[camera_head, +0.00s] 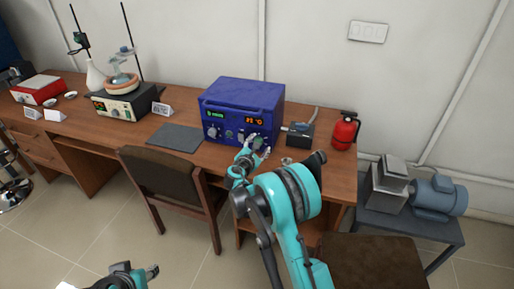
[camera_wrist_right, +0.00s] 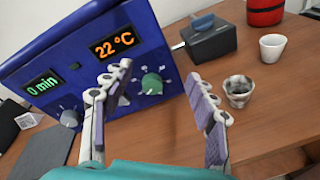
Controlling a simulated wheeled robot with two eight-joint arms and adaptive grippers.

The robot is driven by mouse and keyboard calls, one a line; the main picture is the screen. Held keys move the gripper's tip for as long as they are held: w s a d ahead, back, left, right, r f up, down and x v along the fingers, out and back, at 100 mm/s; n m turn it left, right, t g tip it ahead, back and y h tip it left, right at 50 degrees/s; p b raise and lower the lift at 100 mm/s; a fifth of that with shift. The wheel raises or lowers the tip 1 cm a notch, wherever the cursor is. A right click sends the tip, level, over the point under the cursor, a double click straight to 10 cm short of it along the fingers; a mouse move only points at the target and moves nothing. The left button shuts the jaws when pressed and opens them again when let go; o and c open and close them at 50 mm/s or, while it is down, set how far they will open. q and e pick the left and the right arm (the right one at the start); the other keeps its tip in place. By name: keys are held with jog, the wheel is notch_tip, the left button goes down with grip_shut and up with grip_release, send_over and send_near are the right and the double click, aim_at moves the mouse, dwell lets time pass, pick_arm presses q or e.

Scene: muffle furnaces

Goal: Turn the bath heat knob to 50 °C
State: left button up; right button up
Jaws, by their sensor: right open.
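A blue box-shaped unit (camera_head: 242,100) stands on the wooden desk, its front facing me. In the right wrist view, its green knob (camera_wrist_right: 152,84) sits on a marked dial below an orange display (camera_wrist_right: 115,47) reading 22 °C. A grey knob (camera_wrist_right: 69,118) is below the green display (camera_wrist_right: 43,86) reading 0 min. My right gripper (camera_head: 260,151) is open in front of the panel; in the wrist view the green knob shows between its fingers (camera_wrist_right: 160,72), with no visible contact. The knob's pointer setting is too small to read. My left gripper (camera_head: 149,272) is low at the bottom left, away from the desk.
A small grey device (camera_head: 299,133) and a red extinguisher (camera_head: 344,131) stand right of the unit. A small cup (camera_wrist_right: 239,91) is close to my right finger. A dark mat (camera_head: 175,137) lies left; a chair (camera_head: 168,180) stands in front.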

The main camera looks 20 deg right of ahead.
jog(key=w+f+n, duration=0.1)
jog(key=f, duration=0.1)
jog(key=w+a+f+n+t, duration=0.1)
jog(key=f+n, duration=0.1)
jog(key=f, duration=0.1)
jog(key=w+a+f+n+t, duration=0.1)
jog(key=f+n, duration=0.1)
jog(key=f, duration=0.1)
jog(key=shift+w+a+h+b, duration=0.1)
jog(key=shift+w+h+b, duration=0.2)
jog(key=shift+h, duration=0.1)
jog(key=shift+w+f+n, duration=0.1)
jog(key=shift+f+n, duration=0.05)
jog(key=shift+n, duration=0.15)
jog(key=b+x, duration=0.2)
jog(key=x, duration=0.4)
jog(key=shift+f, duration=0.1)
jog(key=shift+w+d, duration=0.4)
jog(key=shift+w, duration=0.2)
jog(key=c, duration=1.2)
